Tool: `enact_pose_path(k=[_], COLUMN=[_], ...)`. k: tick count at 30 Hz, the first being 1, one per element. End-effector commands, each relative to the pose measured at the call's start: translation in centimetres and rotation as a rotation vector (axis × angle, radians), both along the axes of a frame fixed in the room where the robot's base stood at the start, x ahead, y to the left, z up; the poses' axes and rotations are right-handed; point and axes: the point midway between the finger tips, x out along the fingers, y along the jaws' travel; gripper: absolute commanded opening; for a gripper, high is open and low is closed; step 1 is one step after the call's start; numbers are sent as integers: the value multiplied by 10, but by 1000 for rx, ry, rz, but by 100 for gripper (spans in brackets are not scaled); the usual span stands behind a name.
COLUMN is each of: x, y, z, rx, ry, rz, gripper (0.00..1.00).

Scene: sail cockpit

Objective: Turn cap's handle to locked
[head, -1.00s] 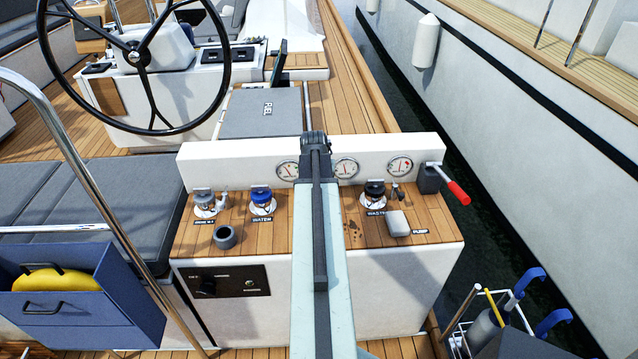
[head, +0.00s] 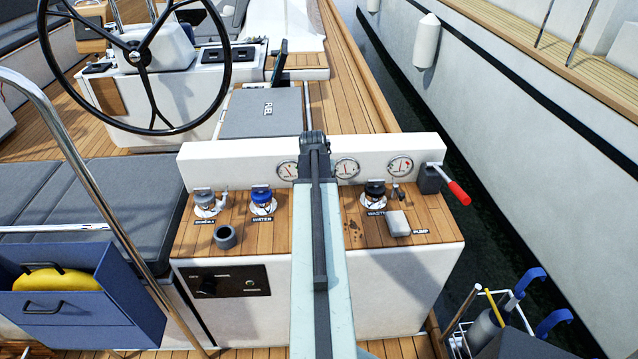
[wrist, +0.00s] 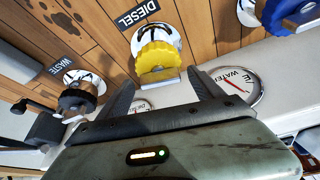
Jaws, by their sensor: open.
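In the head view my arm hides this cap and the gripper's fingers.
A blue WATER cap (head: 262,199), a black WASTE cap (head: 375,193) and a grey-topped cap (head: 205,202) stand on the same wooden top. A white panel with gauges (head: 400,165) rises behind. A red-handled lever (head: 457,192) and a grey cup (head: 226,237) are also there.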

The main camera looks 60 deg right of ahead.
Motion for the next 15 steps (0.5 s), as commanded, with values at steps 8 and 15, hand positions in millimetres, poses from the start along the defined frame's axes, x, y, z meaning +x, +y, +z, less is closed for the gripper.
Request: enact_pose_path(k=[8,15], x=[-4,-11], y=[8,24], z=[26,68], rx=[0,0], ry=[0,0], rz=[0,1], gripper=[76,76])
